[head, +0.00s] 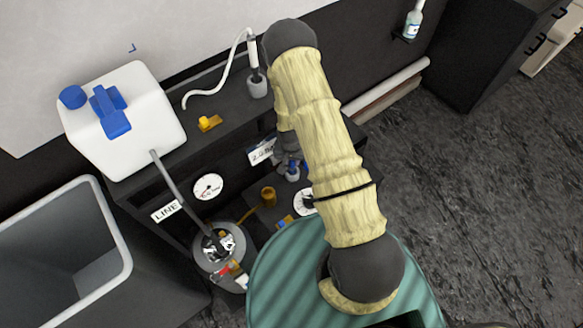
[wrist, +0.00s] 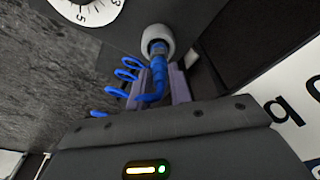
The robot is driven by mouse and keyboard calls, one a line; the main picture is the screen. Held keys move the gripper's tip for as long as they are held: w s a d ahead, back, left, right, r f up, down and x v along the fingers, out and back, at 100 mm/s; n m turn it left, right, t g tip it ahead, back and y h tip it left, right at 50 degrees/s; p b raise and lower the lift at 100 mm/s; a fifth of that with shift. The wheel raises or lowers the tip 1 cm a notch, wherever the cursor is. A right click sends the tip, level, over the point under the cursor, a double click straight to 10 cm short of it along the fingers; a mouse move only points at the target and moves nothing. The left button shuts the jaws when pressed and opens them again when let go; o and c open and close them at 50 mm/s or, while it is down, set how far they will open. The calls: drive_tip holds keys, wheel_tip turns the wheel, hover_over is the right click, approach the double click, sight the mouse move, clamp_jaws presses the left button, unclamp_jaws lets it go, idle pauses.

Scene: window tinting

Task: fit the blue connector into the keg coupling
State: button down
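The blue connector (wrist: 158,68) stands with one end in a round pale grey cup-like piece (wrist: 167,29) in the wrist view. I cannot tell whether this is a holder or a coupling. My gripper (wrist: 159,78) has one finger on each side of the connector; I cannot tell whether they press on it. In the head view the connector (head: 292,174) shows as a small blue spot beside my arm, and most of my gripper is hidden. A keg (head: 206,262) stands at the lower left, with a black, white and red fitting (head: 222,244) on top, likely the coupling.
Blue coiled hose (wrist: 127,74) lies left of the fingers. A white jug (head: 135,135) with blue caps and a yellow piece (head: 209,123) stand on the dark bench. A grey bin (head: 110,280) is at left. A dial (head: 208,187) faces out near the keg. Floor at right is clear.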

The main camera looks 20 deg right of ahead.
drive_tip(key=shift+r, duration=0.1)
drive_tip(key=shift+w+r, duration=0.1)
drive_tip(key=shift+r, duration=0.45)
drive_tip(key=r+b, duration=0.1)
drive_tip(key=r, duration=0.7)
drive_tip(key=shift+s+r, duration=0.15)
drive_tip(key=shift+s, duration=0.05)
drive_tip(key=shift+w+r, duration=0.1)
drive_tip(key=shift+r, duration=0.1)
